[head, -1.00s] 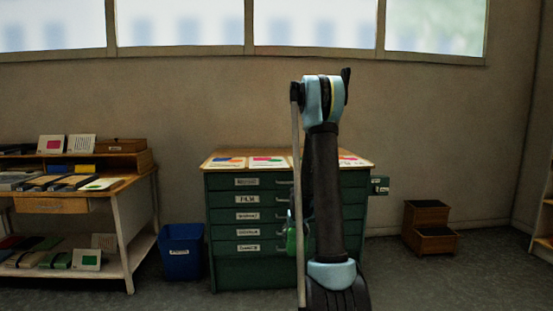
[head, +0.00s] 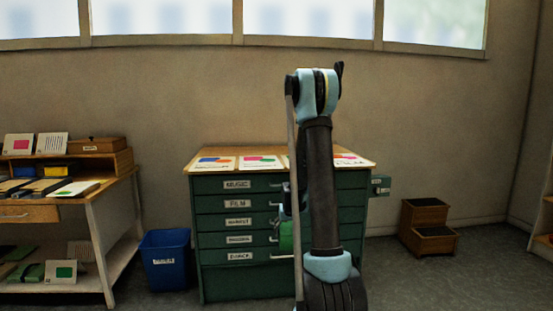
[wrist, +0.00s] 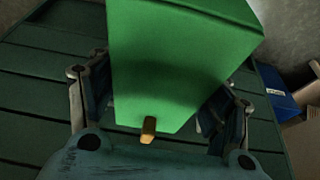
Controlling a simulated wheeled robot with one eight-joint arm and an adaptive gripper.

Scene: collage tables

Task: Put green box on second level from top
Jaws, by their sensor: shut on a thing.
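The green box (wrist: 180,75) fills the upper middle of the wrist view, with a small tan knob or tab at its lower edge. My gripper (wrist: 158,105) is shut on it, with one finger on each side. In the head view the green box (head: 286,236) shows only partly, beside my arm and in front of the cabinet; my arm hides much of the gripper. The green drawer cabinet (head: 225,273) has several stacked, labelled drawers. The top one reads MUSIC and the second from top, the FILM drawer (head: 213,204), appears closed.
Paper collages lie on the cabinet's wooden top (head: 240,151). A blue bin (head: 166,262) stands left of the cabinet, beside a table (head: 122,188) with books and boxes. A small wooden step unit (head: 427,229) stands at the right. Floor is free between it and the cabinet.

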